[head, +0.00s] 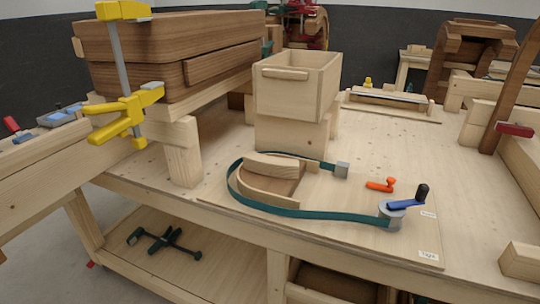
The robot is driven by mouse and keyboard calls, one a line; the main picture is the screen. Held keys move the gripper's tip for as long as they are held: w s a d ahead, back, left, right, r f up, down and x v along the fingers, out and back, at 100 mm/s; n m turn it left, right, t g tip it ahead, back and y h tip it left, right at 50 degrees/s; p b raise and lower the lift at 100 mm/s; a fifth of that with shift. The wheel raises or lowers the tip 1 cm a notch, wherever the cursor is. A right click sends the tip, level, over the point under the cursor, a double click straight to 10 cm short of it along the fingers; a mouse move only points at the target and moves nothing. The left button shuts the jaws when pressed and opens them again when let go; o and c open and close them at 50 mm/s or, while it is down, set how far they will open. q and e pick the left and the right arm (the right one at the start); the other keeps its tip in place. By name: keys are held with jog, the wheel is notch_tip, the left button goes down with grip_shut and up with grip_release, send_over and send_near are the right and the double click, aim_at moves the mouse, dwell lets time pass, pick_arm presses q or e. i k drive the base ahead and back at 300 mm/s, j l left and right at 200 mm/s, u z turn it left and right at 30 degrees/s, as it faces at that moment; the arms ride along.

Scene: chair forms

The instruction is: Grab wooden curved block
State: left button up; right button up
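Curved wooden blocks lie on a thin board (330,235) on the workbench, inside a loop of green strap. One pale curved block (272,165) is at the back of the loop. Another long pale curved block (262,198) runs along the front left of it, with darker brown wood (285,185) between them. The green strap (290,213) passes around their left side and runs right to a grey metal clamp with a blue lever (402,205). I cannot tell which curved block the task means. Neither of my grippers is in view.
An open wooden box (297,85) stands on a block just behind the strap. An orange handle (381,185) lies right of it. A yellow clamp (125,110) grips thick brown boards (165,45) at left. The bench top (400,140) is mostly clear behind the orange handle.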

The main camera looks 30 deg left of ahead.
aim_at(256, 163)
jog(key=u, duration=1)
jog(key=i+l, duration=0.1)
jog(key=l, duration=0.15)
jog(key=i+l+u, duration=0.1)
jog(key=l+u, duration=0.8)
jog(key=i+j, duration=0.05)
jog(key=j, duration=0.05)
